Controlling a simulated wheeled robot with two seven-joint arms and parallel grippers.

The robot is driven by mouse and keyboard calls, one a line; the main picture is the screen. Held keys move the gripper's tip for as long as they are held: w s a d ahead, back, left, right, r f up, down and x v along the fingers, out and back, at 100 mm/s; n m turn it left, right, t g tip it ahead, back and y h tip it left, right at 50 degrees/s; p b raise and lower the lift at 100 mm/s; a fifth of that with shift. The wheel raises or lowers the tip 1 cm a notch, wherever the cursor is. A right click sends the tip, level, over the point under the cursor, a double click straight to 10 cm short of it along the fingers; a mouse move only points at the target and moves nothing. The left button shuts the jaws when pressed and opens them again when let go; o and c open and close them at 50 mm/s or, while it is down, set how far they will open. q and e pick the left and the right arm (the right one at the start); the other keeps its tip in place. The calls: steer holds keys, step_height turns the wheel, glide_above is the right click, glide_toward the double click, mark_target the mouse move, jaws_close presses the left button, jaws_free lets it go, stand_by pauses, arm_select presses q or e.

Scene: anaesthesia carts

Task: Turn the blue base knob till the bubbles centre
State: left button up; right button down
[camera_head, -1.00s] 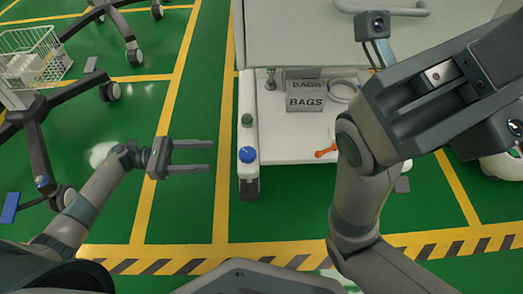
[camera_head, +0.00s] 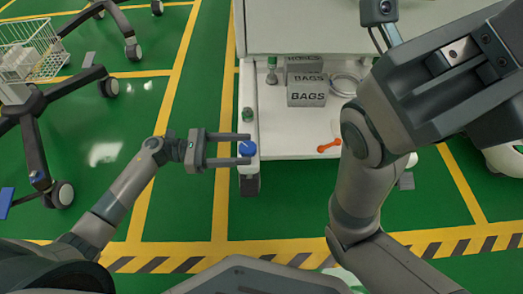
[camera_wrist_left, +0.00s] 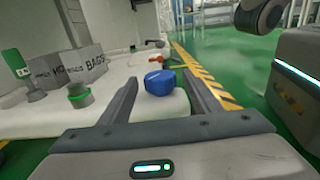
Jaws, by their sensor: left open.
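The blue knob (camera_head: 246,148) sits on a white block at the front left corner of the white cart's low shelf. My left gripper (camera_head: 249,149) is open, coming in from the left, with one finger on each side of the knob. In the left wrist view the blue knob (camera_wrist_left: 160,82) stands between the fingers, with a gap to each finger visible. No bubbles can be made out in either view. My right arm reaches up at the right of the head view, but its fingers are not visible.
On the shelf (camera_head: 285,142) are grey boxes marked BAGS (camera_head: 307,98), a coiled hose (camera_head: 346,84) and an orange item (camera_head: 328,146). A green-topped grey fitting (camera_head: 247,114) stands just behind the knob.

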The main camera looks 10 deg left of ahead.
arm_select(q)
steer(key=b+x, duration=0.1)
steer(key=x, duration=0.5)
steer(key=shift+d+b, duration=0.15)
steer(key=shift+b, duration=0.2)
steer(key=c, duration=1.1)
